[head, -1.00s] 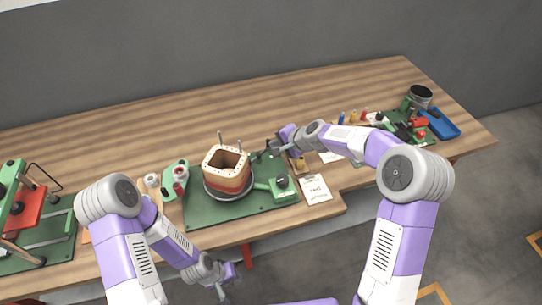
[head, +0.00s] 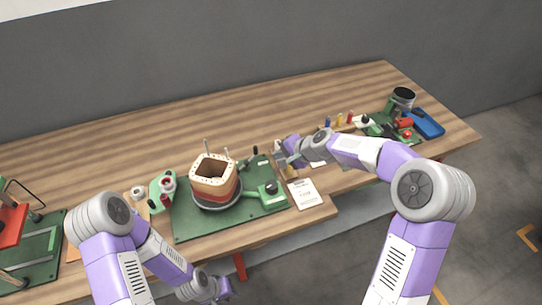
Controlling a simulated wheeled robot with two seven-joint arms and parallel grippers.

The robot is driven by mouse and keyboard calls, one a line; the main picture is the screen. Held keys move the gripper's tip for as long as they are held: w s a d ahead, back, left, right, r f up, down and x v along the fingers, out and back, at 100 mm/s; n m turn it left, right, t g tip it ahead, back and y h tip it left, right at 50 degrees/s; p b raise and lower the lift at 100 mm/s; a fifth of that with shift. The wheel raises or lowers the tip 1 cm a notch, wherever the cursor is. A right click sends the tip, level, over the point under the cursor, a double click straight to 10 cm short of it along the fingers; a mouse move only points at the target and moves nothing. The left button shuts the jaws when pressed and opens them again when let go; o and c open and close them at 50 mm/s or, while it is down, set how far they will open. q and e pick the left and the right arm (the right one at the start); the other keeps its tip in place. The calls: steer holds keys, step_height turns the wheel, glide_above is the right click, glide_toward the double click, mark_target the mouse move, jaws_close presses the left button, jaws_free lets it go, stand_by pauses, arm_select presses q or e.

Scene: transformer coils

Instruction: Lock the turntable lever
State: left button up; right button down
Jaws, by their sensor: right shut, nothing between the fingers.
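The turntable (head: 219,206) stands on a green baseplate (head: 188,224) and carries a square coil (head: 229,186) with a tan top and red-brown lower part. A small black-knobbed lever (head: 255,151) stands upright at the baseplate's back edge, right of the coil. A green block with a black knob (head: 271,187) sits at the baseplate's right side. My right gripper (head: 282,159) is shut and empty, a little right of the lever and apart from it. My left gripper (head: 222,292) hangs low in front of the table; its fingers are too unclear to read.
A white card (head: 305,193) lies right of the baseplate. A green holder with red and white spools (head: 160,190) stands to the left. A blue tray (head: 428,124) and a dark pot (head: 403,96) are at the far right. The table's back is clear.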

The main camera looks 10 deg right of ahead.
steer(key=p+v, duration=0.1)
steer(key=v, duration=0.6)
steer(key=shift+d+r, duration=0.25)
steer(key=shift+r, duration=0.15)
